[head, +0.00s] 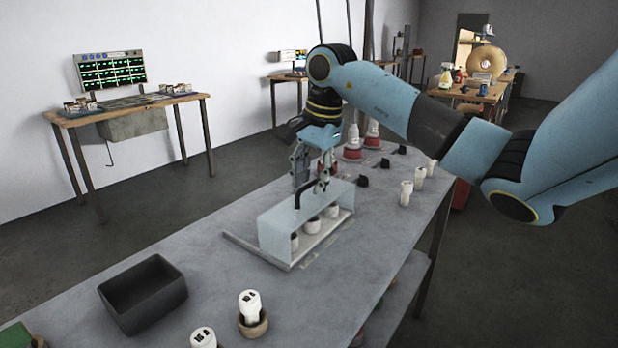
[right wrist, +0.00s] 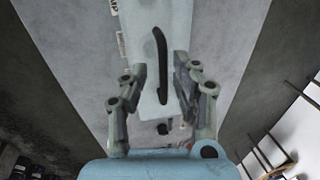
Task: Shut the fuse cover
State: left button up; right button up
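The light-blue fuse cover (head: 276,228) stands over the fuse base (head: 292,264) on the grey workbench. White fuses (head: 312,224) show through its open near side. A black handle (head: 305,194) is on top of the cover. My right gripper (head: 312,181) is just above and behind the handle in the head view. In the right wrist view, its open fingers (right wrist: 160,88) are on either side of the end of the handle (right wrist: 161,55), with gaps between; the cover (right wrist: 178,18) is below. My left gripper is not in view.
An open black bin (head: 143,292) and a white fuse in a round holder (head: 251,310) stand at the near left of the bench. Several white fuses (head: 406,193), black clips and red-based parts (head: 352,150) stand toward the far end. Bare bench (head: 340,285) lies in front of the cover.

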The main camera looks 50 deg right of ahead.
aim_at(320, 206)
jog(key=shift+r, duration=0.2)
notch_tip(320, 206, up, 11)
jog(key=s, duration=0.2)
jog(key=shift+s+r, duration=0.15)
jog(key=shift+d, duration=0.1)
dwell(0.6)
